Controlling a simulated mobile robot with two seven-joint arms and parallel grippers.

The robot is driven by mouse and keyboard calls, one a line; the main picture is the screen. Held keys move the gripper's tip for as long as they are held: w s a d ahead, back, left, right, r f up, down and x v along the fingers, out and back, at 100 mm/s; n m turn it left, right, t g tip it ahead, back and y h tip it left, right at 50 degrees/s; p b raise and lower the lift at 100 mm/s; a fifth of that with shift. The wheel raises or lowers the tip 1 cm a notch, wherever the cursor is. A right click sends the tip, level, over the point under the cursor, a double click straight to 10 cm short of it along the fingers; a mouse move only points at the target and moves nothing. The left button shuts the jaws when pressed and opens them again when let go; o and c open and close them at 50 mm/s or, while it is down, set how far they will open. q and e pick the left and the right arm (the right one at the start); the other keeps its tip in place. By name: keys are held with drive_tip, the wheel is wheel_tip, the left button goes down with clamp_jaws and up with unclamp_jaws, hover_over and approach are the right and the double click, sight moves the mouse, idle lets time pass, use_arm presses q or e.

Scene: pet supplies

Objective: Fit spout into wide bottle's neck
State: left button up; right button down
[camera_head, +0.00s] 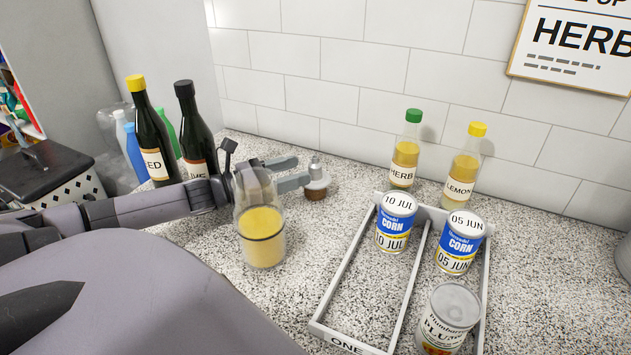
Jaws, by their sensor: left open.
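The spout (317,184), with a metal tip, a pale collar and a brown cork base, stands upright on the counter near the wall. My left gripper (302,170) is open, with its fingertips close to the spout's upper part. I cannot tell whether they touch it. A clear wide bottle (262,238) with yellow contents stands upright in front of my left gripper. It seems to be the wide bottle, and its upper part overlaps my gripper in the picture. My right gripper is not in view.
Dark bottles (152,140) stand at the left behind my arm. A green-capped bottle (404,160) and a yellow-capped bottle (464,168) stand by the wall.

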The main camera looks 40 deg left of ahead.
sight(309, 168)
use_arm(q)
drive_tip(key=shift+d+x, duration=0.25)
drive_tip(key=shift+x, duration=2.3)
drive_tip(key=shift+r, duration=0.1)
drive_tip(key=c, duration=1)
